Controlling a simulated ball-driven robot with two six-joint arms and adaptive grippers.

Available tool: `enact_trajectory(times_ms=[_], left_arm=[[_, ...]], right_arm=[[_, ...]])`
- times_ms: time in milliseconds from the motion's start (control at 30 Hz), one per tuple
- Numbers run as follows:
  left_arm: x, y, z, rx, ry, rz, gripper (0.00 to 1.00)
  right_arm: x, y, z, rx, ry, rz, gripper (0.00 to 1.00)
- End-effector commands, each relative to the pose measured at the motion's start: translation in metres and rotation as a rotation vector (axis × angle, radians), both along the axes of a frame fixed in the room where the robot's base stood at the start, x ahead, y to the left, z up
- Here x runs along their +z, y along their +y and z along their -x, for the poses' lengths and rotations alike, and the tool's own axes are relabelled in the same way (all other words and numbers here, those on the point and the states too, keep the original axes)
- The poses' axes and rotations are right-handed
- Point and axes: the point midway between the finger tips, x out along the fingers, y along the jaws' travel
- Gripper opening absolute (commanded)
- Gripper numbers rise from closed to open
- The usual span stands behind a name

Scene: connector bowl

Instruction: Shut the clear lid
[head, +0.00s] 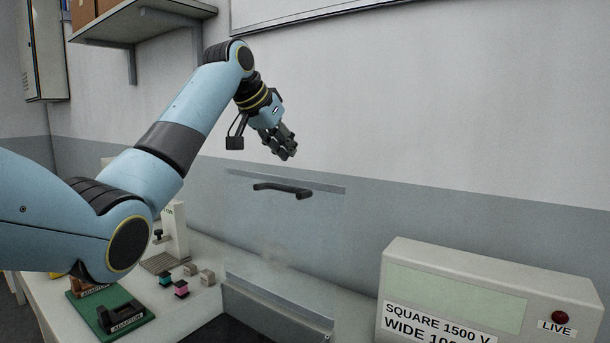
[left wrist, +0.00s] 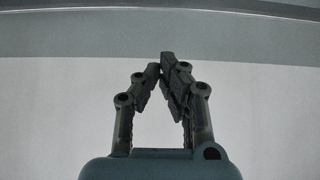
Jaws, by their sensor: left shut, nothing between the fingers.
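The clear lid (head: 300,235) stands raised, close to upright, in the head view, with a dark handle (head: 283,189) near its top edge. Its lower edge meets a dark opening (head: 245,331) at the bottom of the view. My left gripper (head: 287,152) is shut and empty, above the handle and apart from it in the picture. In the left wrist view my left gripper (left wrist: 165,62) shows its fingertips together against a plain pale and grey background. The lid cannot be made out clearly in that view. My right gripper is out of view.
A beige box (head: 490,290) with a voltage label and a red light stands at the right. Small coloured blocks (head: 181,289), a green board (head: 108,314) and a white stand (head: 172,240) are on the bench at the left. A shelf (head: 145,20) hangs on the wall.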

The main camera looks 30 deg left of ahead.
Motion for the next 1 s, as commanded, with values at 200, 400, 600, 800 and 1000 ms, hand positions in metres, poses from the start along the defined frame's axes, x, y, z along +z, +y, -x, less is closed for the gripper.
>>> enact_trajectory(times_ms=[200, 400, 600, 800, 1000], left_arm=[[-0.006, -0.001, -0.010, -0.001, -0.001, 0.003, 0.00], [-0.033, -0.006, -0.036, -0.001, 0.000, 0.004, 0.00], [-0.057, -0.009, -0.059, -0.001, -0.002, 0.002, 0.00], [-0.070, -0.007, -0.060, 0.001, -0.003, -0.002, 0.00], [-0.071, -0.005, -0.040, 0.000, -0.003, -0.001, 0.00]], right_arm=[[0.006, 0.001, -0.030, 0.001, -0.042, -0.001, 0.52], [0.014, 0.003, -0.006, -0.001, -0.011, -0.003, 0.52], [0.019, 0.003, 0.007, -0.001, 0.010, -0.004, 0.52], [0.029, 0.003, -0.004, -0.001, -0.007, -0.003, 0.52], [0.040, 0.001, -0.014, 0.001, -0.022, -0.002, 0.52]])
